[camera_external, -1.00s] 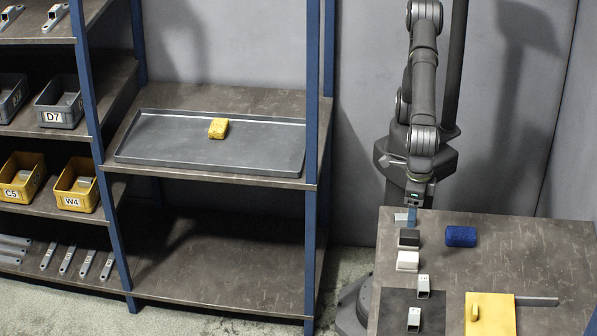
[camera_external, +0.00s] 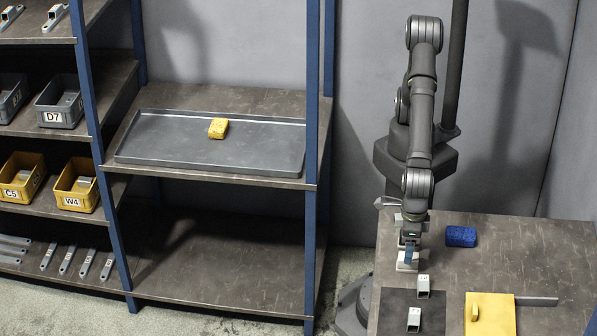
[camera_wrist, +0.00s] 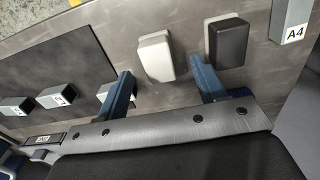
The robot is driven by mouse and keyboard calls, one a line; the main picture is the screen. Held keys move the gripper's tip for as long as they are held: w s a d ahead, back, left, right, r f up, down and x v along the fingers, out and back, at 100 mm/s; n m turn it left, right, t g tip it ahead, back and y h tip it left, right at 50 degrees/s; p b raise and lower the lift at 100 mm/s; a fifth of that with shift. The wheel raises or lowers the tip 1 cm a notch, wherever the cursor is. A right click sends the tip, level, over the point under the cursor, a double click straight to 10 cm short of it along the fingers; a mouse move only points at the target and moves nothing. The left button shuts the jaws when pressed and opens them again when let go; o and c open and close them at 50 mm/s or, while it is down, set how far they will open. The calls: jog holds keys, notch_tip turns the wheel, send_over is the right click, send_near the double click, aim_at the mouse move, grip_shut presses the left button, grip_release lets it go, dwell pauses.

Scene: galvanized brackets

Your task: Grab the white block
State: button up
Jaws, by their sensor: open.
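The white block (camera_wrist: 156,58) lies on the table in the wrist view, beside a black block (camera_wrist: 227,43) to its right. In the external view the white block (camera_external: 405,267) is partly hidden by my gripper (camera_external: 409,255), which points down over it. In the wrist view the two blue fingers of my gripper (camera_wrist: 161,68) are spread apart, one toward each side of the white block. Nothing is held. I cannot tell how high the fingertips are above the table. The black block is hidden behind my gripper in the external view.
A blue roll (camera_external: 461,236) lies right of my gripper. Two small brackets (camera_external: 423,285) stand on and by a dark mat in front. A yellow item (camera_external: 489,312) lies front right. A bracket labelled A4 (camera_wrist: 290,22) is beyond the black block.

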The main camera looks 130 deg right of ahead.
jog(key=f, duration=0.5)
jog(key=shift+a, duration=0.25)
jog(key=c, duration=1.1)
